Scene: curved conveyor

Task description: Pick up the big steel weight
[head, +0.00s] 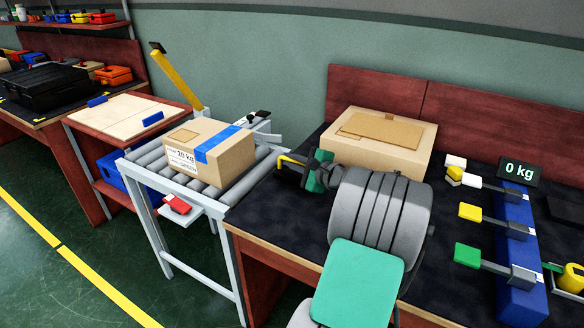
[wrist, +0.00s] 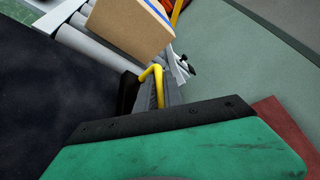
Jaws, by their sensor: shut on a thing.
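My gripper (head: 295,170) is at the left end of the dark table, near the conveyor's end. It is shut on a dark piece with a bent yellow handle (head: 292,158), which I take to be the steel weight. In the wrist view the yellow handle (wrist: 157,82) stands up beside a dark block, in front of my gripper's green pad and black edge. The pad hides the rest of it. I cannot tell whether it is touching the table or lifted. A display (head: 519,170) reads 0 kg.
A taped carton (head: 238,158) marked 20 kg lies on the roller conveyor (head: 150,165), left of my gripper. A larger carton (head: 385,140) stands close behind it on the dark table. A blue rack (head: 522,255) with white, yellow and green-tipped pieces is at the right.

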